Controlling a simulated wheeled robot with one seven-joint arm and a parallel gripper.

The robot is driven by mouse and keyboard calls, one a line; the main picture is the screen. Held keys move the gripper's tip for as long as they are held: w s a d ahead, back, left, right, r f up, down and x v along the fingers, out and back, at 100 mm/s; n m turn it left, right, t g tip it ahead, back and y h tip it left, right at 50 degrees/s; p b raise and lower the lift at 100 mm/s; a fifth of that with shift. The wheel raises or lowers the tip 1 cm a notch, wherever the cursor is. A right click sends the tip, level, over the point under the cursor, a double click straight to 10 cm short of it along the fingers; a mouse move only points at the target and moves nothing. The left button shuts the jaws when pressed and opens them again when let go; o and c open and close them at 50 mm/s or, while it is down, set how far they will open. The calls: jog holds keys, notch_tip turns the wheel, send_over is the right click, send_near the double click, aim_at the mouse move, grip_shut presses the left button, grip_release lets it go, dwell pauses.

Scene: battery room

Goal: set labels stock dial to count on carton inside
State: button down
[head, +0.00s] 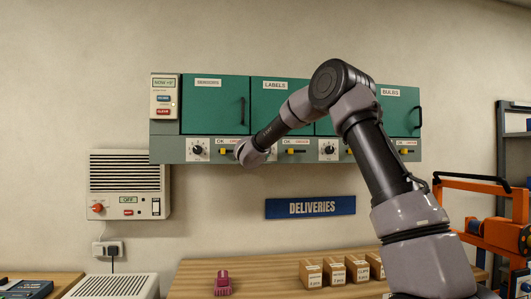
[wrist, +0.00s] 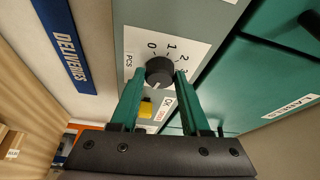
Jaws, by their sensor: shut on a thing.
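The labels cabinet door (head: 282,112), green with a LABELS sign, is closed in the head view; part of it shows in the wrist view (wrist: 290,80). The labels stock dial (wrist: 160,70) is a dark round knob on a white plate marked PCS, with 0, 1, 2 and 3 readable. My gripper (wrist: 160,76) is shut on this knob, one green finger on each side. A pale mark shows on the knob's lower side; its exact reading is unclear. In the head view my gripper (head: 250,154) hides the dial. No carton inside the cabinet is visible.
A yellow switch (wrist: 146,108) sits close beside the dial. Sensors (head: 209,108) and bulbs (head: 398,113) doors are closed. A DELIVERIES sign (head: 310,207) hangs below, above several brown cartons (head: 334,272) on a wooden table (head: 255,281). An orange frame (head: 490,233) stands right.

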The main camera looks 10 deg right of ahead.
jog(key=shift+r+m+g, duration=0.1)
jog(key=shift+m+g, duration=0.4)
jog(key=shift+m, duration=0.9)
jog(key=shift+y, duration=0.3)
jog(key=shift+c, duration=1.9)
grip_release()
jog(key=v, duration=1)
jog(key=shift+s+a, duration=0.15)
jog(key=shift+s, duration=0.2)
jog(key=shift+r, duration=0.1)
jog(key=shift+r, duration=0.1)
